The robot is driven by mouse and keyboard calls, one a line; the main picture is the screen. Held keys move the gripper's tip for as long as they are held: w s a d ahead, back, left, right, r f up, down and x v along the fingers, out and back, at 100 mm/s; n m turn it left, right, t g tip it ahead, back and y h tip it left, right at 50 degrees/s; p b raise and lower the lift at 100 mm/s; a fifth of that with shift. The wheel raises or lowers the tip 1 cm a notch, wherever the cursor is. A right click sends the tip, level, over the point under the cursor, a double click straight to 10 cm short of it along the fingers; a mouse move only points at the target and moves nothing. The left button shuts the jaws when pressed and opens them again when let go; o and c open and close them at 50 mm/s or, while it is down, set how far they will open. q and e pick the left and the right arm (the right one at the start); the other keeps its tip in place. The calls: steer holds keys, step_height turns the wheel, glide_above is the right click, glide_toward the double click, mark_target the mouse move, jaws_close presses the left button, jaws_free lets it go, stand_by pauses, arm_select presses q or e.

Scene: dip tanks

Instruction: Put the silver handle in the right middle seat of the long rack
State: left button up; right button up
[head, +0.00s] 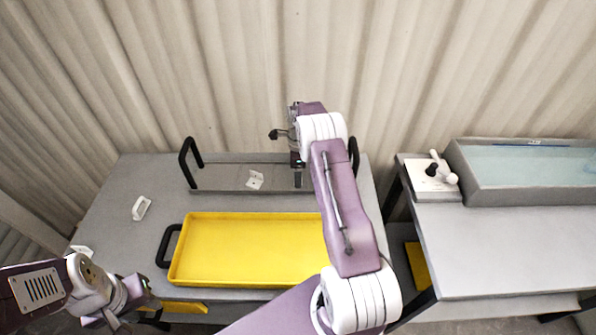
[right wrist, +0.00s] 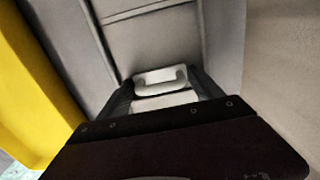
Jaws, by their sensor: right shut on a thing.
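The long rack (head: 225,178) is a grey tray with black end handles at the back of the left table. My right gripper (head: 298,180) reaches down over its right part. In the right wrist view my right gripper (right wrist: 163,88) is shut on a pale silver handle (right wrist: 160,76), a bow-shaped piece between the two dark fingers. The grey surface of the rack lies close behind it. I cannot tell whether the handle touches a seat. In the head view the arm and fingers hide it. My left gripper (head: 138,288) is low at the left front, away from the rack; its jaws are too small to read.
A white piece (head: 255,180) sits in the rack left of my right gripper. A yellow tray (head: 245,250) fills the front. A water tank (head: 480,190) stands on the right table.

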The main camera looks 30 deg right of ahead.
steer(key=o, duration=1.2)
steer(key=shift+f, duration=0.1)
steer(key=shift+c, duration=0.2)
step_height(320, 180, up, 12)
steer(key=s+a+r+n, duration=0.2)
steer(key=s+a+n, duration=0.6)
steer(key=a+n, duration=0.35)
steer(key=s+a+f+n, duration=0.1)
steer(key=s+a+n, duration=0.1)
steer(key=s+n, duration=0.2)
steer(key=s+a+f+n, duration=0.1)
steer(key=s+a+n, duration=0.1)
steer(key=s+n, duration=0.2)
steer(key=s+a+f+n+t, duration=0.1)
steer(key=s+n, duration=0.3)
steer(key=s, duration=0.4)
steer(key=shift+a+n, duration=0.35)
steer(key=shift+a, duration=0.4)
